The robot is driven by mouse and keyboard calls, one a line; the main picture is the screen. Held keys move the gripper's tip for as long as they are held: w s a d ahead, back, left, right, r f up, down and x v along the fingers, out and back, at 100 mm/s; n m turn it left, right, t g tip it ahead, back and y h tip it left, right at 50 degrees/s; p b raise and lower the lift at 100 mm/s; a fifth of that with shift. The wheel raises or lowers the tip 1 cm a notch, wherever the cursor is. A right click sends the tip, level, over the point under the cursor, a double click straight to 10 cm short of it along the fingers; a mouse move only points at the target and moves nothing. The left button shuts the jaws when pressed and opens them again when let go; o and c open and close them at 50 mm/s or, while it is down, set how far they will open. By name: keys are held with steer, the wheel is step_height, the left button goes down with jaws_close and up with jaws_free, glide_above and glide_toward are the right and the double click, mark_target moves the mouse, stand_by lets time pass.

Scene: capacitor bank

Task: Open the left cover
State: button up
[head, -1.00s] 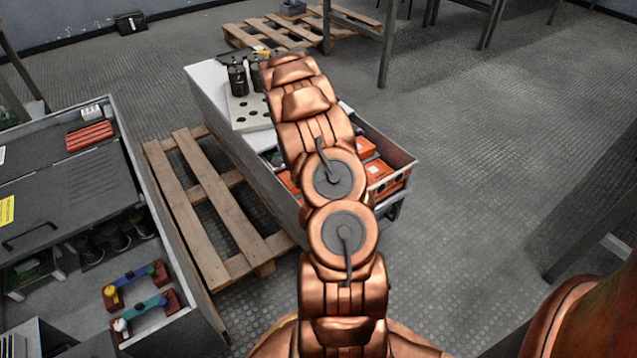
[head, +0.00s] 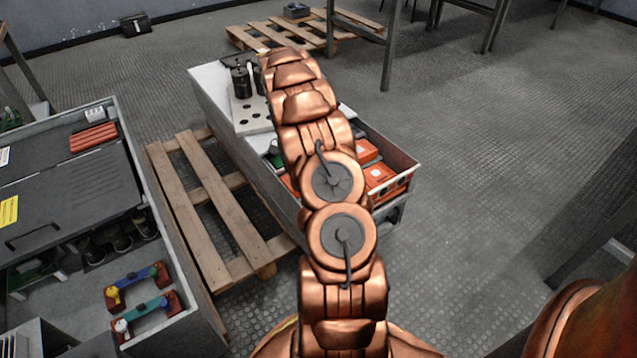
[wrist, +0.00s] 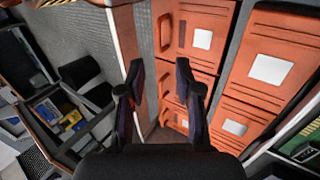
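A dark grey cover (head: 85,190) with a bar handle (head: 32,237) lies flat over part of the grey cabinet (head: 190,330) at the left of the head view. It looks closed, and its left part runs out of the picture. No second cover shows clearly, so I cannot tell from the pictures alone whether this is the left one. My gripper (wrist: 160,82) shows in the wrist view with its two dark fingers apart and nothing between them. In the head view my arm reaches away from the cabinet, and its far end largely hides the gripper.
A wooden pallet (head: 205,205) lies between the cabinet and a pale bench (head: 210,88) with a black cylinder (head: 241,82). Orange boxes (head: 385,178) sit in the bench's open end. Floor at the right is mostly clear.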

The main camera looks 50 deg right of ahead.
steer(key=shift+v, duration=1.65)
steer(key=shift+r, duration=0.15)
steer(key=s+a+r+n+t+h+p, duration=0.1)
steer(key=a+r+n+p, duration=0.2)
steer(key=a+r+p, duration=0.6)
steer(key=s+a+r+n+p, duration=0.25)
steer(key=a+r, duration=0.25)
steer(key=r, duration=0.7)
steer(key=s+a+r+n+t+h+p, duration=0.1)
steer(key=a+r+n+p, duration=0.45)
steer(key=r, duration=0.55)
steer(key=s+a+r+n+t+p, duration=0.2)
steer(key=s+a+r+n+p, duration=0.8)
steer(key=s+a+r+p, duration=0.6)
steer(key=s+a+p, duration=0.2)
steer(key=shift+a+r+t, duration=0.35)
steer(key=shift+a+t, duration=0.05)
steer(key=shift+s+a+n, duration=0.1)
steer(key=shift+a+n, duration=0.1)
steer(key=shift+n, duration=0.1)
